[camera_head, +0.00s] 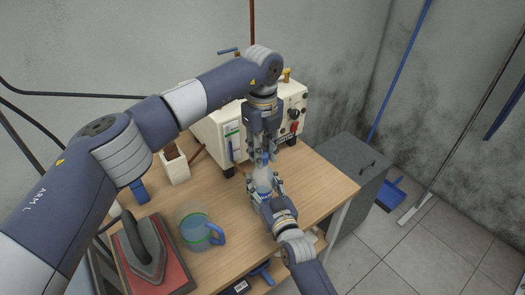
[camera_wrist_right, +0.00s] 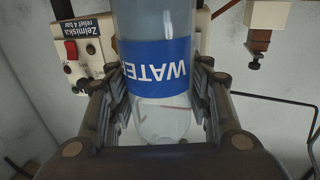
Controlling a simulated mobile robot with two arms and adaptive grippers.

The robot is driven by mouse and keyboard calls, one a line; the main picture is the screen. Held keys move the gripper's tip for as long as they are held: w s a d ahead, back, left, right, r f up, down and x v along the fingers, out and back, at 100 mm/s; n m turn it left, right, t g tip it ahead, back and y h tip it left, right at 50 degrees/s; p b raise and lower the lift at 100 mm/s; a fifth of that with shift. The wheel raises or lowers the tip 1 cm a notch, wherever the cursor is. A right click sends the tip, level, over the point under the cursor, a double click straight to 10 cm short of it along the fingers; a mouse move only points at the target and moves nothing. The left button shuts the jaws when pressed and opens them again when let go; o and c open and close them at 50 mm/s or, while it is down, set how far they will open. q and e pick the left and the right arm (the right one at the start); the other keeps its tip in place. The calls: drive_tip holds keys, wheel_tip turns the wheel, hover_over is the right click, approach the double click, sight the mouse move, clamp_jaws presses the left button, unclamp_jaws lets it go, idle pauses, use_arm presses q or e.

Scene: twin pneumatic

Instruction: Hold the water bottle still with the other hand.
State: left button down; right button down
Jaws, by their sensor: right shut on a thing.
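The water bottle (camera_head: 263,177) is clear and stands on the wooden table, in front of the white machine. In the right wrist view the bottle (camera_wrist_right: 156,56) shows a blue label with upside-down white lettering, between the two fingers. My right gripper (camera_head: 265,188) is shut on the bottle, coming from the lower right. My left gripper (camera_head: 259,160) points down from above, its fingertips at the bottle's top. Whether its fingers grip the top is too small to tell. The right gripper's fingers (camera_wrist_right: 160,100) lie on both sides of the bottle.
The white machine (camera_head: 228,141) with knobs stands behind the bottle. A clear jug with a blue handle (camera_head: 217,236), an iron (camera_head: 147,252) on a red mat, and a beige holder (camera_head: 175,166) stand to the left. A grey cabinet (camera_head: 347,158) adjoins the table's right side.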

use_arm(q)
drive_tip(key=m, duration=0.7)
drive_tip(key=shift+m, duration=0.3)
drive_tip(key=m, duration=0.6)
drive_tip(key=shift+m, duration=0.4)
drive_tip(key=m, duration=1.3)
drive_tip(key=shift+f, duration=0.1)
drive_tip(key=c, duration=1.3)
unclamp_jaws()
wheel_tip(320, 180, up, 12)
